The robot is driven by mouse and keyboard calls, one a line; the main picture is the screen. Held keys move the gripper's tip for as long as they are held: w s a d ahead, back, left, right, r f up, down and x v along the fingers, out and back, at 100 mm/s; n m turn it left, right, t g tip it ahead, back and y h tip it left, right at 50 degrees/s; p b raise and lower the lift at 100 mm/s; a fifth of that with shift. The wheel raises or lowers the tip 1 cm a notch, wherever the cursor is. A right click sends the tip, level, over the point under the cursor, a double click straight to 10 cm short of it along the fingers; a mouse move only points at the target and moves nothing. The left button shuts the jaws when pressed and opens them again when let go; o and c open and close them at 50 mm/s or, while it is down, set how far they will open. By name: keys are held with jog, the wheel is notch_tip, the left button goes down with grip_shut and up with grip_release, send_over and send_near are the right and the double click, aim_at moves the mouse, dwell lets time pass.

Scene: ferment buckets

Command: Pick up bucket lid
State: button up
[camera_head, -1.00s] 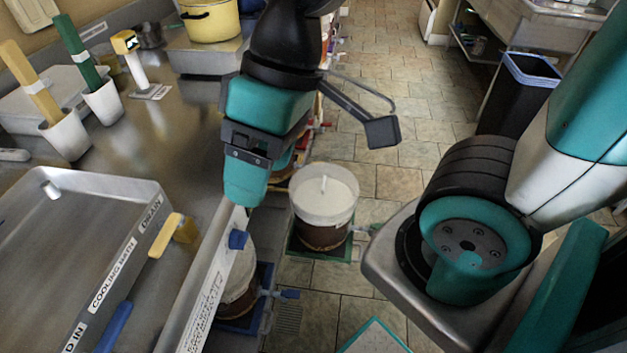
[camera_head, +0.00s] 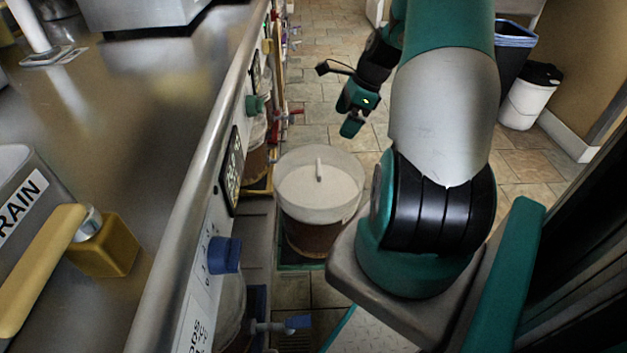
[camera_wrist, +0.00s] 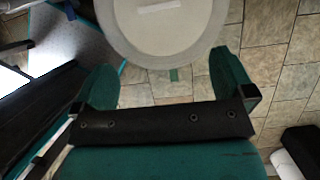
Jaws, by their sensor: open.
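A round, whitish bucket lid (camera_head: 322,186) with a small upright handle lies on a translucent bucket (camera_head: 312,235) with brown contents, on the floor beside the counter. In the wrist view the lid (camera_wrist: 165,35) fills the top centre, just beyond the fingertips, with part of its pale handle at the top edge. My gripper (camera_head: 352,115) is up and behind the bucket in the head view, empty and apart from the lid. In the wrist view its two teal fingers (camera_wrist: 165,75) are spread wide.
The steel counter (camera_head: 130,110) runs along the left, with valves and a blue knob (camera_head: 225,255) on its side. Another bucket stands partly hidden under the counter edge. A dark bin (camera_head: 512,50) and a white bin (camera_head: 530,97) stand at the back right. Tiled floor lies open behind the bucket.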

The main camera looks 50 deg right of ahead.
jog(key=b, duration=0.3)
send_over(319, 167)
jog(key=s+d, duration=0.1)
jog(key=f, duration=1)
jog(key=shift+s+d, duration=0.1)
jog(key=shift+d, duration=0.1)
jog(key=b+x, duration=0.1)
jog(key=x, duration=0.1)
jog(key=b+x, duration=0.1)
jog(key=x, duration=0.2)
jog(key=shift+s+d+f+b, duration=0.1)
jog(key=shift+s+f+b, duration=0.05)
jog(key=shift+f+b, duration=0.2)
jog(key=shift+r, duration=0.1)
jog(key=c, duration=0.9)
